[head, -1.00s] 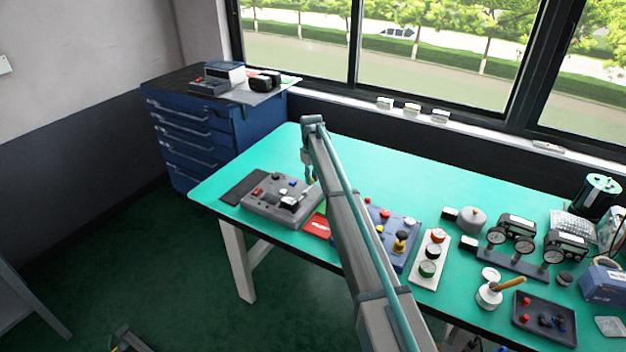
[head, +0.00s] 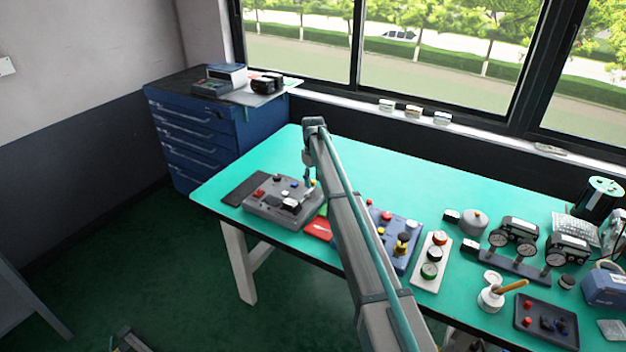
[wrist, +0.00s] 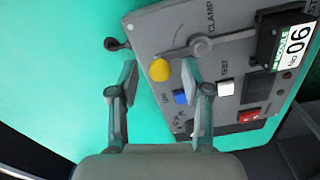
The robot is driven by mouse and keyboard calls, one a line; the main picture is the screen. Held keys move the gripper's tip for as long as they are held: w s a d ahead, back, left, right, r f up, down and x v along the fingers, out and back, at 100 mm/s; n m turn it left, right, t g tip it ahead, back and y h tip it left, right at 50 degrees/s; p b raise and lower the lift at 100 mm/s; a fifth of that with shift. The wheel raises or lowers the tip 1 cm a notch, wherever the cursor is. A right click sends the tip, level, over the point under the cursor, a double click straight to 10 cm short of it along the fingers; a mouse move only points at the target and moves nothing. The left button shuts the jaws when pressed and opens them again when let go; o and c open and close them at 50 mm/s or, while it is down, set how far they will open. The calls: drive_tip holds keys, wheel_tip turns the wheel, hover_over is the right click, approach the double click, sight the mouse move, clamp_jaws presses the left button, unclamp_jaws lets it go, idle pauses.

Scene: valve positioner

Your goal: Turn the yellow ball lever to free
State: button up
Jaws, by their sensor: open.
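The yellow ball (wrist: 159,70) of the lever shows in the wrist view at the left part of a grey panel box (wrist: 150,30). A grey lever arm (wrist: 228,37) runs over a round pivot toward the right, near the word CLAMP. My gripper (wrist: 160,78) is open, with one finger left of the ball and one right of it. The ball appears between or just beyond the fingertips; I cannot tell the depth. In the head view, my gripper (head: 308,187) is at the right side of the grey box (head: 262,212), and the ball is hidden or too small to make out.
A blue button (wrist: 181,97), a white button (wrist: 226,88) and a red rocker switch (wrist: 249,115) sit close by on the panel. A black block labelled 06 stands at its right. A blue box (head: 385,216) and white gauge plate (head: 432,262) lie further right.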

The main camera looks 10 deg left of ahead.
sight(313, 181)
drive_tip(key=shift+r, duration=0.15)
wheel_tip(313, 181, up, 12)
idle(0.4)
